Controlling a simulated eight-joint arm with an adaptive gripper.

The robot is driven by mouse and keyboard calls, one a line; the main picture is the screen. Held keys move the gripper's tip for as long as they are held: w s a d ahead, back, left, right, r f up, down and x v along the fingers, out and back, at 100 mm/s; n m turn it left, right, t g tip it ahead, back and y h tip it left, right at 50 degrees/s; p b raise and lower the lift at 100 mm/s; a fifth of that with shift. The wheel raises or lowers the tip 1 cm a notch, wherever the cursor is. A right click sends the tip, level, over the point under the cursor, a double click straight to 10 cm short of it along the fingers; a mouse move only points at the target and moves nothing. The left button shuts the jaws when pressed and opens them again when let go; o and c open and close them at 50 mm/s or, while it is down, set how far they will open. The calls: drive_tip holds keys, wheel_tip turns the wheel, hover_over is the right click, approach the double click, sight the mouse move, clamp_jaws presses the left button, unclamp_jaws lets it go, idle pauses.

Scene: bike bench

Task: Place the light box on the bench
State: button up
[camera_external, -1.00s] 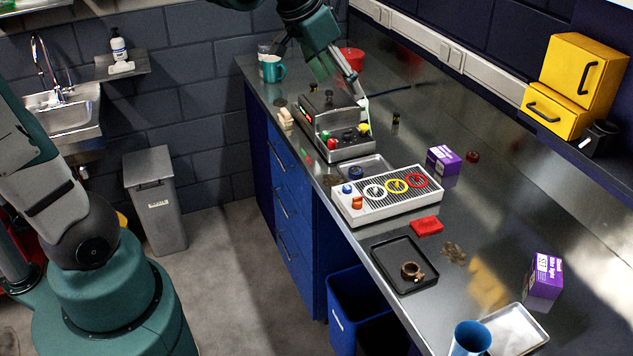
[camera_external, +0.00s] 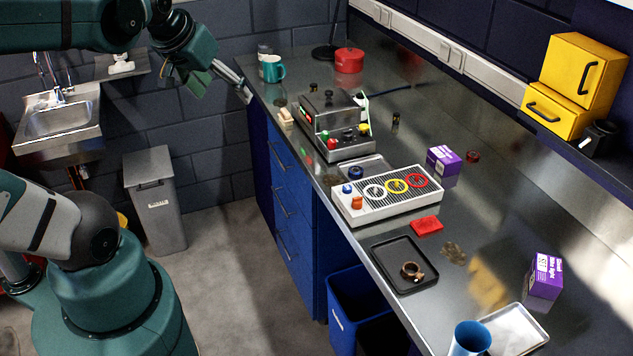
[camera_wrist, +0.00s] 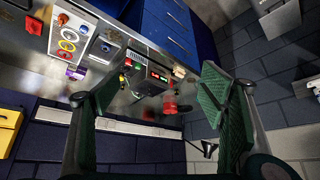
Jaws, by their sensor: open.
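Two purple-and-white printed boxes stand on the metal bench (camera_external: 455,290), and I cannot tell for sure which is the light box. One purple box (camera_external: 545,281) is at the right, near the front tray, with white lettering. The other purple box (camera_external: 442,161) stands behind the white tool panel; a purple box also shows small in the wrist view (camera_wrist: 75,72). My gripper (camera_external: 222,90) is in the air left of the bench's far end, far from both boxes. In the wrist view my gripper (camera_wrist: 150,95) has its fingers wide apart, with nothing between them.
A machine with coloured knobs (camera_external: 336,125), the white panel with coloured rings (camera_external: 390,195), a black tray (camera_external: 404,265) and a blue cup (camera_external: 470,339) occupy the bench. A teal mug (camera_external: 272,69) and red pot (camera_external: 349,60) stand at its far end.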

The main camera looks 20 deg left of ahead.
drive_tip(key=s+a, duration=0.1)
drive_tip(key=s+a+f+n, duration=0.1)
drive_tip(key=a, duration=0.1)
drive_tip(key=shift+s, duration=0.25)
idle(1.6)
